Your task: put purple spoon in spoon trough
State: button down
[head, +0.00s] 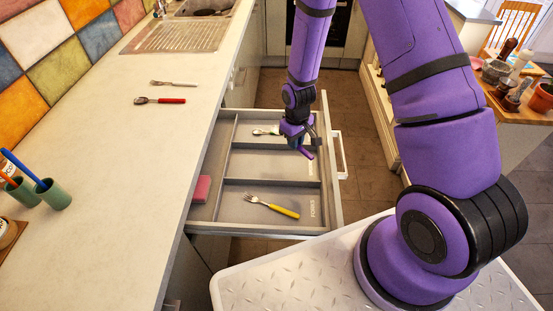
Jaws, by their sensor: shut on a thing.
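My gripper (297,145) is over the open drawer (262,234), shut on the purple spoon (306,154). Only a short purple piece of the spoon shows below the fingers; its bowl is hidden or too small to make out. The gripper appears above the boundary between the far and middle troughs; its exact height is hard to tell. The near trough, labelled FORKS (312,208), holds a yellow-handled fork (271,206).
A pink sponge (201,189) lies in the drawer's left side section. On the counter (120,180) are a red-handled spoon (160,100), a metal utensil (174,84) and green cups (54,194) with pens. The drawer's dividers and white front handle (339,155) stand near my gripper.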

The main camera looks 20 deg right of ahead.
aim_at(294, 169)
jog(key=shift+s+f, duration=0.35)
jog(key=shift+f, duration=0.4)
jog(key=shift+a+f, duration=0.1)
jog(key=shift+f, duration=4.65)
jog(key=shift+f, duration=0.15)
jog(key=c, duration=1.1)
grip_release()
notch_tip(294, 169, up, 12)
jog(key=shift+r, duration=0.25)
